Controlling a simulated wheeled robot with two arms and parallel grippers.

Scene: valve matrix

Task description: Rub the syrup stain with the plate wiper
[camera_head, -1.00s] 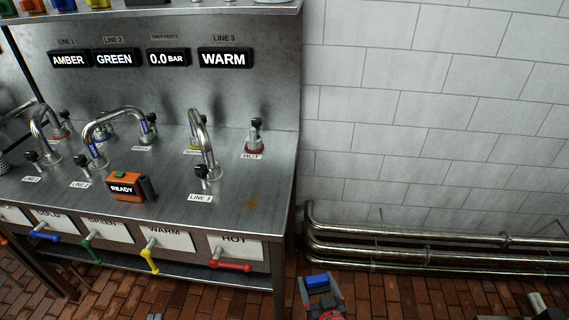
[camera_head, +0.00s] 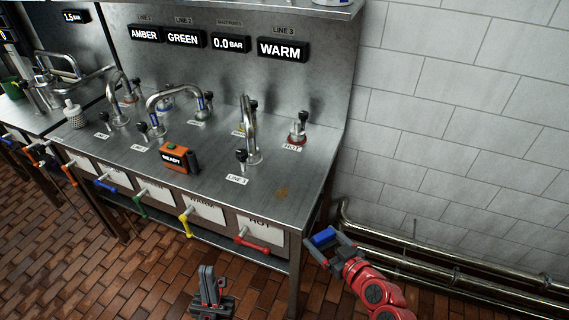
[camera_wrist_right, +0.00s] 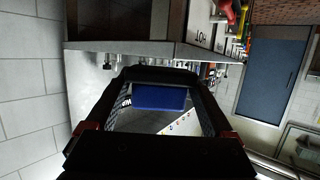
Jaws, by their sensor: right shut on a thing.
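The syrup stain (camera_head: 282,193) is a small orange-brown patch on the steel counter top (camera_head: 215,195), near its front right corner. My right gripper (camera_head: 328,241) is shut on the plate wiper (camera_head: 323,237), a blue block. It is off the right end of the counter, to the right of and lower in the picture than the stain, apart from it. In the right wrist view the blue wiper (camera_wrist_right: 158,97) shows between the fingers. My left gripper (camera_head: 208,285) is low in front of the counter, apart from everything; its jaw gap is not clear.
An orange READY box (camera_head: 179,158) and the bent LINE 3 pipe (camera_head: 248,130) stand left of the stain. The HOT fitting (camera_head: 298,127) stands behind it. Coloured valve handles, including a red one (camera_head: 258,246), stick out in front. Pipes (camera_head: 430,270) run along the right wall.

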